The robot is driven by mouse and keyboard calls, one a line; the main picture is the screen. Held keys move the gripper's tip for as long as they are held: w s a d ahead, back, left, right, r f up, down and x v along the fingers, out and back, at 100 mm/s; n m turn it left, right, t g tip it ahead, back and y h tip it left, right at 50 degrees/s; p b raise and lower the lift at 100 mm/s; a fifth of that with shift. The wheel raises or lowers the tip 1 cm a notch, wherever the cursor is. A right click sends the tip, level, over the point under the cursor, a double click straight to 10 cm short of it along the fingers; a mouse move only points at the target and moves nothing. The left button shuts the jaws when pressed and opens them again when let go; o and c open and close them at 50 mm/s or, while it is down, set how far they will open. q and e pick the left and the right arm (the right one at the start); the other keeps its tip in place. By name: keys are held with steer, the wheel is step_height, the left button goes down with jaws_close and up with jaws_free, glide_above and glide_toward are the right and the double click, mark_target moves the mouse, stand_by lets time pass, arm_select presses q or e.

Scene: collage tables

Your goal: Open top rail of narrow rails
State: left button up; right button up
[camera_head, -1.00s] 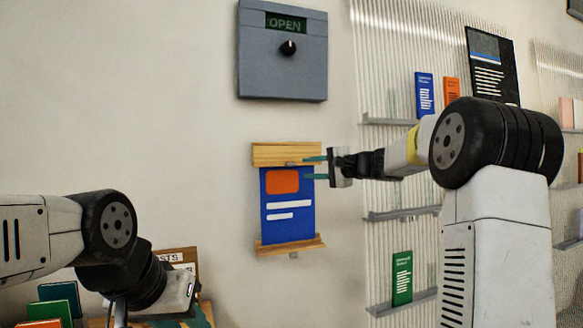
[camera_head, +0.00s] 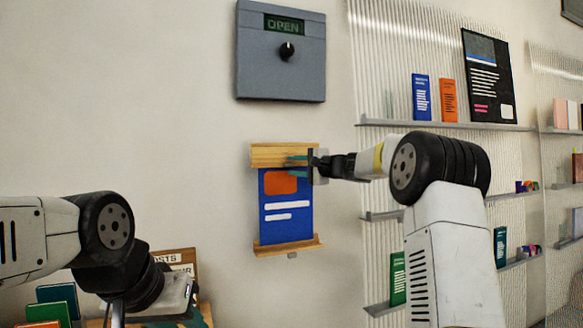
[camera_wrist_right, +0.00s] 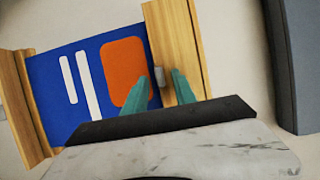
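The narrow rails hang on the wall as a wooden top rail (camera_head: 268,152) and a wooden bottom rail (camera_head: 272,249), with a blue poster (camera_head: 272,222) with an orange block between them. My right gripper (camera_head: 299,163) is at the top rail's right part. In the right wrist view the teal fingertips (camera_wrist_right: 164,82) are apart, on either side of a small grey latch (camera_wrist_right: 156,74) at the top rail's lower edge. I cannot tell whether they touch it. My left gripper (camera_head: 180,315) is low at the left, cut by the frame edge, its fingers partly hidden.
A grey box (camera_head: 281,70) with a knob and an "OPEN" display is on the wall above the rails. Ribbed panels with shelves (camera_head: 450,125) holding cards are at the right. Coloured books (camera_head: 55,300) and a wooden sign (camera_head: 176,258) are at lower left.

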jaws_close()
stand_by(1.3)
